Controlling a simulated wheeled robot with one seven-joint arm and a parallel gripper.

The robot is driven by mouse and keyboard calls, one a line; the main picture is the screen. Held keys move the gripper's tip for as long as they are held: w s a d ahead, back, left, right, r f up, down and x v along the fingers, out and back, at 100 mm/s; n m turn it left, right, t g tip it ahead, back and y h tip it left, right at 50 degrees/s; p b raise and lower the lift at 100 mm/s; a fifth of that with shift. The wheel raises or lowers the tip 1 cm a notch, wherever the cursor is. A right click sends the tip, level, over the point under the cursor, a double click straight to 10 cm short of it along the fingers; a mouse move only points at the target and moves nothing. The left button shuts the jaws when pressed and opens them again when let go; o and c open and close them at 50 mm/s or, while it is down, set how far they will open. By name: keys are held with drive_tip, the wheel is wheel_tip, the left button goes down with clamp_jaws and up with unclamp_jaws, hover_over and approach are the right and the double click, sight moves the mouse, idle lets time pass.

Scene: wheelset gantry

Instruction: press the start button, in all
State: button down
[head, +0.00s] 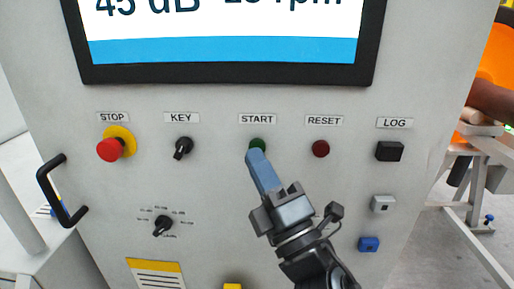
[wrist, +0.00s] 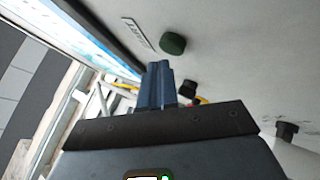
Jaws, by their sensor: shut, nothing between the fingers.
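The green start button (head: 257,145) sits on the grey panel under the START label (head: 257,119). In the wrist view the green button (wrist: 172,43) stands out from the panel just beyond my fingertips, beside its tilted label (wrist: 136,34). My gripper (head: 255,155) is shut and empty, its blue fingers together. In the head view the fingertips overlap the lower edge of the button. In the wrist view the fingertips (wrist: 158,66) appear a little short of the button. I cannot tell whether they touch it.
The red STOP knob (head: 110,149), KEY switch (head: 183,148), dark red RESET button (head: 320,149) and black LOG button (head: 389,151) share the row. A rotary selector (head: 162,226) sits lower left. A screen (head: 222,45) is above. A black handle (head: 62,190) juts out at left.

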drive_tip(key=shift+w, duration=0.35)
drive_tip(key=shift+w, duration=0.4)
idle(0.7)
drive_tip(key=shift+s, duration=0.85)
drive_tip(key=shift+s+a, duration=0.1)
drive_tip(key=shift+s, duration=2.45)
